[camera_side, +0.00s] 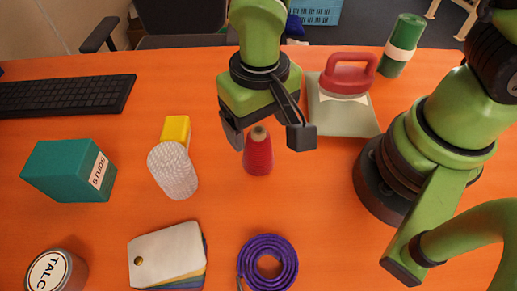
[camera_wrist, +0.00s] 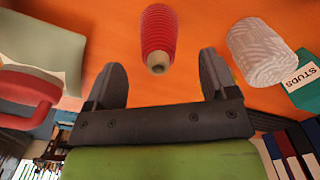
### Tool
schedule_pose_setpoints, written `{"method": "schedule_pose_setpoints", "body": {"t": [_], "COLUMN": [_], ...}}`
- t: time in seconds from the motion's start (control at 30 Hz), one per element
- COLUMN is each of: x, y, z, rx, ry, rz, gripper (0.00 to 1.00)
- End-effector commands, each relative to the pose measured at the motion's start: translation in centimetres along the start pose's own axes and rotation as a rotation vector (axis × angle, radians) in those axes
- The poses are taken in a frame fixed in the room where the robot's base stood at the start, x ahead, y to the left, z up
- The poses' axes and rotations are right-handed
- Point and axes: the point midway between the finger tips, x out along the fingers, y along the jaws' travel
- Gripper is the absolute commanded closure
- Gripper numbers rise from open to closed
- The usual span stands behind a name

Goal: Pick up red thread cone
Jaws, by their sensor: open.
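The red thread cone (camera_side: 258,155) stands upright on the orange table, with its tan tip up. It also shows in the wrist view (camera_wrist: 158,30), ahead of the fingers and roughly centred between them. My gripper (camera_side: 268,138) is open and empty, pointing down close above the cone in the side view. In the wrist view my two dark fingers (camera_wrist: 163,80) are spread apart, and the cone's tip lies just beyond the gap between them. I cannot tell exactly how high the fingertips are above the tip.
A white textured cylinder (camera_side: 173,170) and yellow block (camera_side: 176,130) stand left of the cone. A teal box (camera_side: 68,171) is farther left. A purple coil (camera_side: 268,262) lies in front, beside stacked cards (camera_side: 167,254).

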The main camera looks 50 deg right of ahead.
Motion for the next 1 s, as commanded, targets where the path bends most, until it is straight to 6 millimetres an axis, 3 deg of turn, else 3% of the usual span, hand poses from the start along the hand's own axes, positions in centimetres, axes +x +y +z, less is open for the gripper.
{"method": "schedule_pose_setpoints", "body": {"t": [0.4, 0.7, 0.93, 1.0], "x": [4.9, 5.3, 5.3, 5.3], "y": [0.3, 0.3, 0.3, 0.3], "z": [-0.7, -0.7, -0.7, -0.7], "rx": [-0.001, 0.0, 0.0, 0.0], "ry": [-0.003, 0.0, 0.0, 0.0], "rz": [0.002, -0.001, -0.001, -0.001], "gripper": [0.21, 0.21, 0.72, 0.77]}}
